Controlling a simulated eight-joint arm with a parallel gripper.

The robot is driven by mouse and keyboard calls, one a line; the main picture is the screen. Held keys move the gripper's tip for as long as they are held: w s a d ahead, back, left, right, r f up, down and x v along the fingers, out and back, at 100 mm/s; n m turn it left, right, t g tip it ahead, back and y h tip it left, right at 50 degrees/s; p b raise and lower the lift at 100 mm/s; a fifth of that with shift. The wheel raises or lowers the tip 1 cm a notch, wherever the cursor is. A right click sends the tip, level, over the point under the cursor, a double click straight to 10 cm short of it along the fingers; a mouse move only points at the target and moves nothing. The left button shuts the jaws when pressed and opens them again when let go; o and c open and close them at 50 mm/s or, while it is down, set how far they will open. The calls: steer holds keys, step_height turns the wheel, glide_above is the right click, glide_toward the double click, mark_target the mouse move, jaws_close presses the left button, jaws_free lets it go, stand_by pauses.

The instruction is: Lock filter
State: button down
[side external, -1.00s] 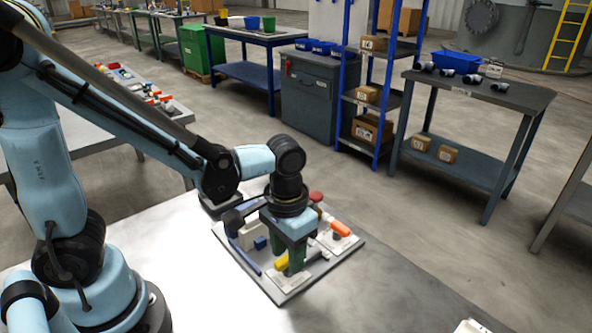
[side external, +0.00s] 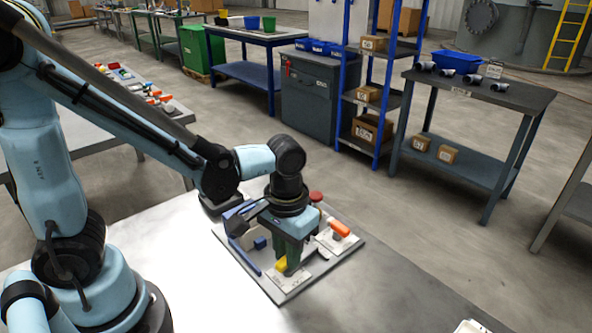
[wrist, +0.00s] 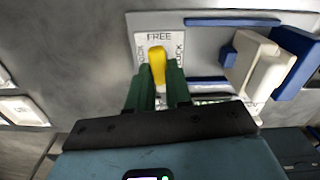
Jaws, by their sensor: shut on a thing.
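A yellow lever (wrist: 157,66) stands on a white label plate (wrist: 143,41) in the wrist view. The plate reads FREE at the top, with partly hidden side lettering; the right side looks like LOCK. The lever's visible end points toward FREE, slightly tilted. My gripper (wrist: 159,88) has its two green fingers around the lever, shut on it. In the side view the yellow lever (side external: 281,264) shows beside my gripper (side external: 290,266), and the plate (side external: 291,280) lies at the near end of a grey panel (side external: 285,296). The fingers hide the lever's base.
White blocks (wrist: 264,70), a blue block (wrist: 297,62) and a blue rail (wrist: 232,22) stand on the panel. In the side view an orange handle (side external: 339,228) and a red knob (side external: 316,196) are close to my gripper.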

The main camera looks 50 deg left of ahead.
steer(key=n, duration=0.4)
steer(key=shift+n, duration=0.3)
steer(key=n, duration=0.3)
steer(key=shift+n, duration=0.3)
steer(key=n, duration=0.4)
steer(key=shift+n, duration=2.1)
steer(key=c, duration=1)
jaws_free()
steer(key=shift+c, duration=0.2)
step_height(320, 180, up, 12)
